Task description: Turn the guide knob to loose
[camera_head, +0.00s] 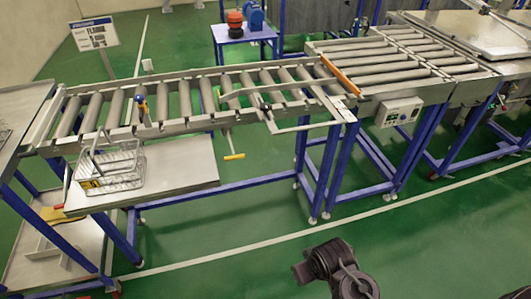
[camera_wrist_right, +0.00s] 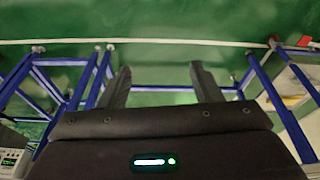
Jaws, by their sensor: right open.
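A small black knob (camera_head: 266,107) sits on the side guide of the roller conveyor, near its right half; I take it to be the guide knob. It is too small to tell which way it is turned. My right arm shows at the bottom of the head view, well in front of the conveyor and away from the knob. My left gripper is in neither view.
The conveyor (camera_head: 178,127) stands on blue legs. A yellow-handled crank (camera_head: 234,156) hangs below its front edge. A wire basket (camera_head: 110,170) stands on a shelf (camera_head: 185,172) at left. A control box (camera_head: 399,112) is on the right section. The green floor in front is clear.

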